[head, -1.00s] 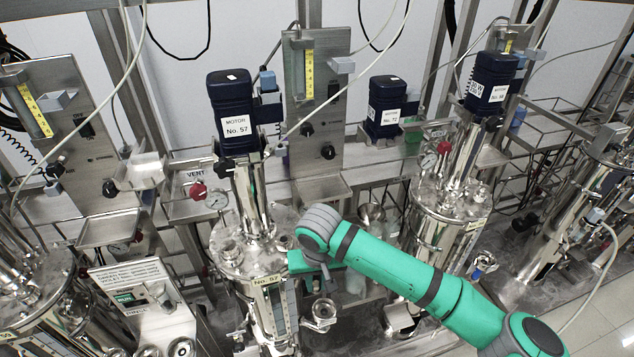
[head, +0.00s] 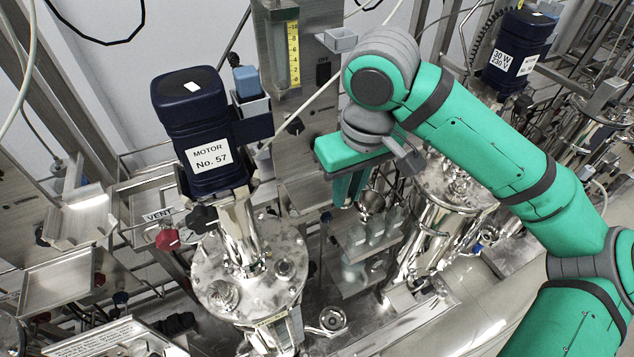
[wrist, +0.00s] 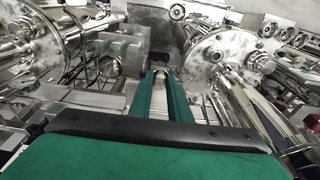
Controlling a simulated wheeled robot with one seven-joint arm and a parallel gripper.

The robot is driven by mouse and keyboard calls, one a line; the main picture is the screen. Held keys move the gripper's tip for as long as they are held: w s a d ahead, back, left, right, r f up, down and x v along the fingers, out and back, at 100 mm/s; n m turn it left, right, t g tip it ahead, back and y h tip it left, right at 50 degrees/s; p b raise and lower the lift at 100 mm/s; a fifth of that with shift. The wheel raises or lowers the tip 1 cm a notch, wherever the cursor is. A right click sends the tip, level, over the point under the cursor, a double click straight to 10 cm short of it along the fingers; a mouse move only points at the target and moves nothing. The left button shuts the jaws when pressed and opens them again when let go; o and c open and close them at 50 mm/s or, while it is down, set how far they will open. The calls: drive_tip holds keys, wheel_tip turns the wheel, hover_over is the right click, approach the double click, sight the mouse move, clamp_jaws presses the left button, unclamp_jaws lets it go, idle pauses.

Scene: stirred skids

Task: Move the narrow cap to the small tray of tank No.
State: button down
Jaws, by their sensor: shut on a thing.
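My gripper (head: 349,192) hangs with green fingers pointing down, to the right of tank No. 57. In the wrist view the fingers (wrist: 161,82) are closed around a small pale, shiny piece (wrist: 160,72) at their tips. It is mostly hidden, so I cannot tell its full shape; it may be the narrow cap. The steel tank (head: 250,275) stands below the dark blue motor labelled No. 57 (head: 205,130). A small metal tray (head: 338,39) is fixed on the panel behind. Another flat tray (head: 60,280) is at the left. Which is the small tray is unclear.
Several clear glass bottles (head: 377,226) stand on a shelf below my gripper. A second steel tank (head: 432,230) is to the right. A red knob (head: 167,239) sticks out at left. A blue block (head: 246,80) sits in a holder beside the motor. A thin pale hose crosses the panel.

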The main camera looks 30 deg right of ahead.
drive_tip(key=w+f, duration=0.2)
drive_tip(key=w, duration=0.1)
drive_tip(key=w+d+f, duration=0.1)
drive_tip(key=w+f, duration=0.1)
drive_tip(key=w, duration=0.1)
drive_tip(key=w+f, duration=0.3)
drive_tip(key=w, duration=0.1)
drive_tip(key=shift+w+d+f, duration=0.1)
drive_tip(key=shift+d, duration=0.3)
drive_tip(key=shift+w+d+f, duration=0.1)
drive_tip(key=shift+w+f, duration=0.55)
drive_tip(key=shift+f, duration=0.15)
drive_tip(key=shift+w+f, duration=0.15)
drive_tip(key=shift+f, duration=1.55)
drive_tip(key=shift+f, duration=0.1)
drive_tip(key=c, duration=1.7)
unclamp_jaws()
drive_tip(key=shift+o, duration=0.2)
wheel_tip(320, 180, up, 12)
drive_tip(key=s, duration=0.1)
drive_tip(key=shift+s, duration=0.4)
